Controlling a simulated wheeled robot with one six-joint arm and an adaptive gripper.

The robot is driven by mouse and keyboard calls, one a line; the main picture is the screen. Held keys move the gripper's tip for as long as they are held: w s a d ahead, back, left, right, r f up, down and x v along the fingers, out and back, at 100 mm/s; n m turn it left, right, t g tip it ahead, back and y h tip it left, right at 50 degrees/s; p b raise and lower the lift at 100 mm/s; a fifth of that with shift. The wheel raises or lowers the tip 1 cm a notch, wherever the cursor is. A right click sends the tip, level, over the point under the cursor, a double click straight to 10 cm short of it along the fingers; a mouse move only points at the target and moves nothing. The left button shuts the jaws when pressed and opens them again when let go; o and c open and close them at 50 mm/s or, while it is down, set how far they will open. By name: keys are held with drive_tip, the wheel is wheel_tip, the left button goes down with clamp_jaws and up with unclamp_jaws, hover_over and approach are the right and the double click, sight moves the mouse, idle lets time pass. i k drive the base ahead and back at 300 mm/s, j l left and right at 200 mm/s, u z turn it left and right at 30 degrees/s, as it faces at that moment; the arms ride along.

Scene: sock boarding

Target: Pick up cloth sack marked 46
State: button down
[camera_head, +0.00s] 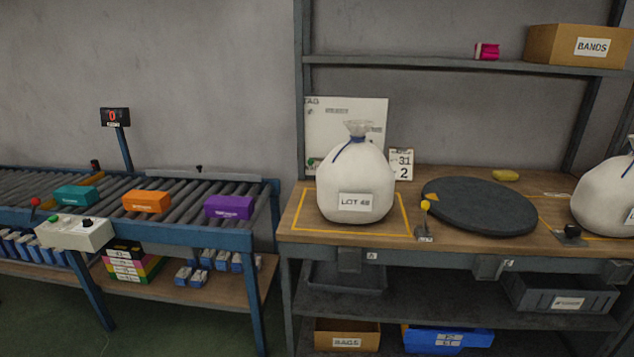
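A white cloth sack (352,183) stands upright on the left part of the wooden bench, inside a yellow outlined square. Its neck is gathered and tied with a blue cord. Its label starts with LOT and a two-digit number that looks like 46 or 48; I cannot tell which. A second white sack (603,196) stands at the right edge of the view, partly cut off, and its label is not readable. My gripper is not in view.
A dark round turntable (480,206) lies right of the first sack, with a yellow-knobbed lever (425,207) in front. A number card (401,164) stands behind. A roller conveyor (165,196) with coloured boxes is at left. A shelf (460,63) hangs above.

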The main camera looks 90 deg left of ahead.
sight(355, 184)
drive_tip(key=u, duration=2.65)
drive_tip(key=i, duration=1.75)
